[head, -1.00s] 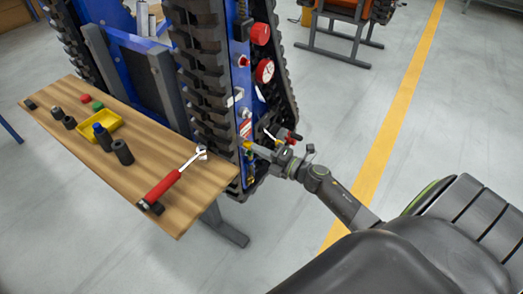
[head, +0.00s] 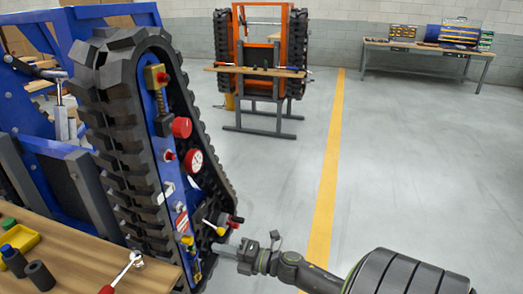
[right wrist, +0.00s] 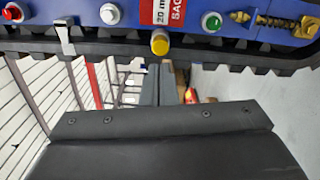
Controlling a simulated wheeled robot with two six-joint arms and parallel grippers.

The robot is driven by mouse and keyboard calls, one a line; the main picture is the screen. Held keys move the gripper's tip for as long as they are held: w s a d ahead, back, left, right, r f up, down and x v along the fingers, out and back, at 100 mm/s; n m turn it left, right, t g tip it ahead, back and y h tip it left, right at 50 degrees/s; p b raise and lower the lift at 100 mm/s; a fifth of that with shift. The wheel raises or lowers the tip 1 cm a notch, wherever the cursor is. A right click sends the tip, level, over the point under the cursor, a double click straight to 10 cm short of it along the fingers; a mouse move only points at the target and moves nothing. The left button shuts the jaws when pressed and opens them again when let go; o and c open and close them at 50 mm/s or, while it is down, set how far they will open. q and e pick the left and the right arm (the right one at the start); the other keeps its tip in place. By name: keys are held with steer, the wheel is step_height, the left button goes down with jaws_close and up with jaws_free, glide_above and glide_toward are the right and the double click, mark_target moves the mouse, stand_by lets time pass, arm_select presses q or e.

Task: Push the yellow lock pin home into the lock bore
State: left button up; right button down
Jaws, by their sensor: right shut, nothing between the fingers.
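The yellow lock pin (right wrist: 160,43) shows in the right wrist view as a round yellow end standing out at the lower edge of the blue panel (right wrist: 130,14), beside the 20 mm SAG label. In the head view a small yellow spot that looks like this pin (head: 187,240) sits just below the label. The lock bore is not visible; I cannot tell how deep the pin sits. My right gripper (head: 214,246) is shut and empty, pointing left toward the panel. In the right wrist view its fingers (right wrist: 162,75) end just below the pin, apparently clear of it. My left gripper is out of view.
Black track (head: 125,130) borders the panel. A wooden bench (head: 80,262) with a red-handled wrench stands at left. Floor to the right is clear.

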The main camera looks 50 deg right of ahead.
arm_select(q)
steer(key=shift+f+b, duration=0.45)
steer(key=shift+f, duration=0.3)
arm_select(e)
steer(key=v, duration=1.2)
steer(key=shift+s, duration=0.2)
steer(key=s+d+f+m+g+h, duration=0.1)
steer(key=d+f+m+h, duration=0.55)
steer(key=f, duration=0.55)
steer(key=s+f+m+g+h, duration=0.25)
steer(key=s+f+m, duration=0.2)
steer(key=f, duration=0.35)
steer(key=s+f+m+g+h, duration=0.1)
steer(key=s+f+m+g, duration=0.2)
steer(key=f+m, duration=0.35)
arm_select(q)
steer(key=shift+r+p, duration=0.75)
arm_select(e)
steer(key=s+a+f+m+g+y, duration=0.2)
steer(key=s+a+f+m+g, duration=0.5)
steer(key=s+a+f, duration=0.9)
steer(key=s+f+g, duration=0.2)
steer(key=s+f, duration=0.1)
steer(key=shift+s, duration=0.3)
